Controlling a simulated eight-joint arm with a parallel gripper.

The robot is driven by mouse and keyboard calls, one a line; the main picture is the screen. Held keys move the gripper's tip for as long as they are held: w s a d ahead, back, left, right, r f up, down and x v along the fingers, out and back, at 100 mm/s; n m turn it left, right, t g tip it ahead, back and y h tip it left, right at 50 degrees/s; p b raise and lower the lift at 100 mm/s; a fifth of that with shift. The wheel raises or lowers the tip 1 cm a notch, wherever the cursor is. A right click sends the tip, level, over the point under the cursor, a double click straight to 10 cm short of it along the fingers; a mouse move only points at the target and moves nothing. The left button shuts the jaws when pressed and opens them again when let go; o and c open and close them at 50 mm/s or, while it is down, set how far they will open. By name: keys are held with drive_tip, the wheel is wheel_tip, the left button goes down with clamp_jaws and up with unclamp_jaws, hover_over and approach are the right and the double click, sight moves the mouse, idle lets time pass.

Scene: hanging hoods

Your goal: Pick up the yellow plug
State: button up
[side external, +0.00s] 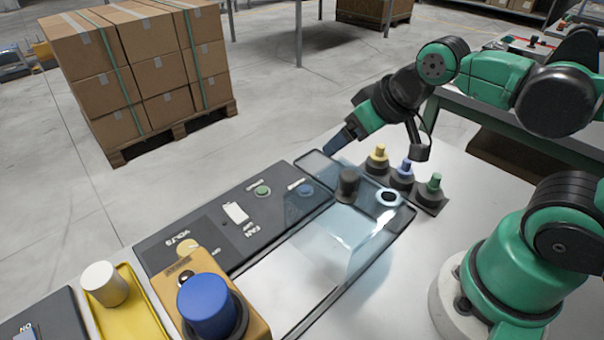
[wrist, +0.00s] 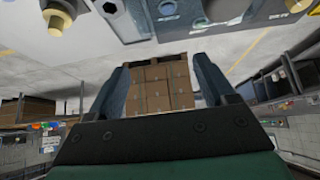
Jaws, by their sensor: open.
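The yellow plug (side external: 378,152) stands upright in a dark base, at the left end of a short row with a blue plug (side external: 405,167) and a green plug (side external: 434,182). My gripper (side external: 335,145) is to the left of the yellow plug in the side view, apart from it, above the panel's far end. The wrist view shows both fingers (wrist: 160,62) spread with nothing between them. A yellow-tipped peg (wrist: 55,20) at that view's upper left looks like the yellow plug.
A dark knob (side external: 348,185) and a pale ring (side external: 389,198) sit close to the plugs. A blue knob (side external: 208,305) is at front. Stacked cartons (side external: 150,70) stand on the floor beyond.

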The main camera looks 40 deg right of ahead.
sight(382, 145)
drive_tip(key=d+f+m+g, duration=0.1)
drive_tip(key=d+g, duration=0.1)
drive_tip(key=d, duration=0.2)
drive_tip(key=w+d+f+m+g, duration=0.1)
drive_tip(key=d+f+g, duration=0.1)
drive_tip(key=d, duration=0.3)
drive_tip(key=w+d+f+m+g, duration=0.1)
drive_tip(key=d+f+g, duration=0.1)
drive_tip(key=d, duration=0.2)
drive_tip(key=shift+w+d+f+m+g, duration=0.15)
drive_tip(key=shift+d+m+g, duration=0.15)
drive_tip(key=shift+d+g, duration=0.1)
drive_tip(key=shift+d+f, duration=0.1)
drive_tip(key=shift+f, duration=2.8)
clamp_jaws()
